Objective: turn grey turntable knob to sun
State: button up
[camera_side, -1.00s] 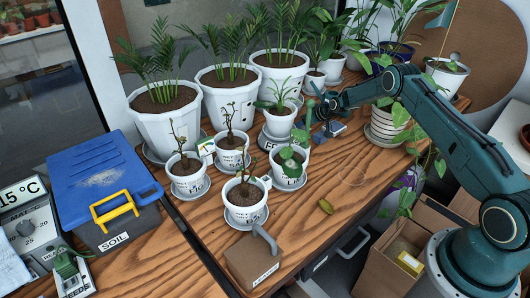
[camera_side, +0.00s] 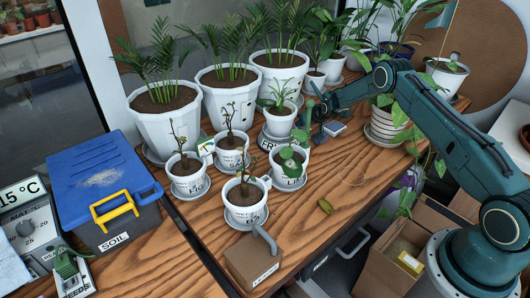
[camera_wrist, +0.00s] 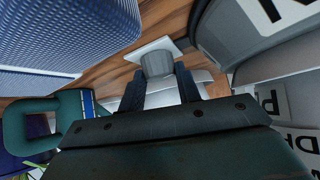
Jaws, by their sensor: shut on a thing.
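The grey knob (camera_wrist: 158,64) shows in the wrist view between the two dark fingers of my gripper (camera_wrist: 159,88), which is shut on it. A pale square plate (camera_wrist: 182,46) lies just beyond the knob. In the side view my gripper (camera_side: 308,113) is low beside the small potted spiky plant (camera_side: 281,107), and the knob cannot be made out there. The turntable (camera_side: 268,142) under that pot is a grey disc with dark lettering, partly hidden. No sun mark can be made out in either view.
White palm pots (camera_side: 227,103) stand close behind. Several small labelled pots (camera_side: 244,206) stand in front and to the left. The wooden tabletop (camera_side: 335,170) is fairly clear towards the front right.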

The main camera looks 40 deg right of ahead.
dwell(0.3)
jog(key=o, duration=1)
jog(key=shift+c, duration=0.2)
jog(key=shift+s+r, duration=0.1)
jog(key=v, duration=1.3)
jog(key=shift+a+r, duration=0.2)
jog(key=shift+a, duration=0.1)
jog(key=shift+s, duration=0.1)
